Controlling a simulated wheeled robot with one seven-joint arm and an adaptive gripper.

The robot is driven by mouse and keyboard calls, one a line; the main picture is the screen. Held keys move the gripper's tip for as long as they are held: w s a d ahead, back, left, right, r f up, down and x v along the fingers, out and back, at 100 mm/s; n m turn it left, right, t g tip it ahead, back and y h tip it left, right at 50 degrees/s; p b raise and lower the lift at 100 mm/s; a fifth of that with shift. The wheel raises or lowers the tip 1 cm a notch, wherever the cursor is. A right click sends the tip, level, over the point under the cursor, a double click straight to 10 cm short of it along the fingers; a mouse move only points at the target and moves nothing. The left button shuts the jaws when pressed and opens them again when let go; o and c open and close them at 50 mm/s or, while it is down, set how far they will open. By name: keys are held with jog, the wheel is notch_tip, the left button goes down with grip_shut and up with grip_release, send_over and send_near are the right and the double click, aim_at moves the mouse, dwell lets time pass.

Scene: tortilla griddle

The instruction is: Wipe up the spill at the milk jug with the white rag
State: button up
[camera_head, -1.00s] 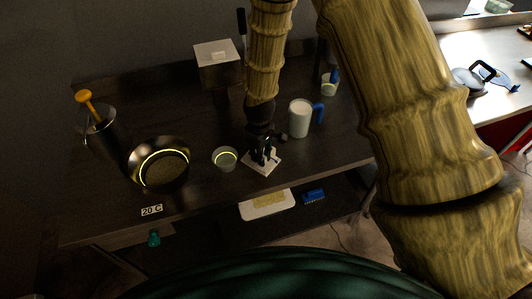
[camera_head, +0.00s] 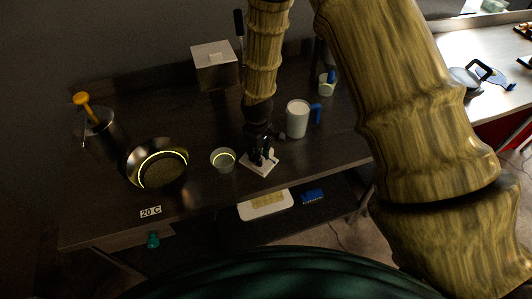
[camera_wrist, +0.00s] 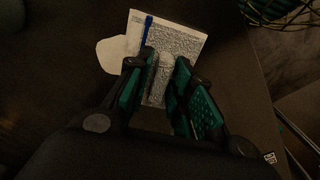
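The white rag (camera_wrist: 181,39) is a pale, textured square with a blue strip, lying flat on the dark table. It also shows in the head view (camera_head: 259,169). My gripper (camera_wrist: 166,60) points down over it, its fingertips on both sides of a pale raised lump at the middle of the rag, and looks shut on it. A flat, pale patch (camera_wrist: 111,55), apparently the spill, shows at the rag's left edge in the wrist view. The rag seems to overlap it. The white milk jug (camera_head: 297,119) with a blue handle stands upright behind and right of my gripper.
A pale cup (camera_head: 223,163) stands close left of the rag. Further left are a round pan (camera_head: 157,166) and a pot with an orange handle (camera_head: 97,126). A box (camera_head: 214,66) and another cup (camera_head: 327,86) stand behind. The table's front edge is close.

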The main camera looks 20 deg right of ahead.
jog(key=shift+c, duration=0.4)
grip_shut()
jog(key=shift+w+d, duration=0.1)
jog(key=shift+d, duration=0.05)
jog(key=shift+w+d, duration=0.65)
jog(key=shift+d, duration=0.2)
jog(key=shift+w+d, duration=0.6)
jog(key=shift+d, duration=0.2)
jog(key=shift+s+a+f, duration=0.1)
jog(key=shift+s+a, duration=0.6)
jog(key=shift+a, duration=0.2)
jog(key=shift+s+a+f, duration=0.1)
jog(key=shift+s+a, duration=0.6)
jog(key=shift+a, duration=0.15)
jog(key=shift+w, duration=0.1)
jog(key=shift+d, duration=0.1)
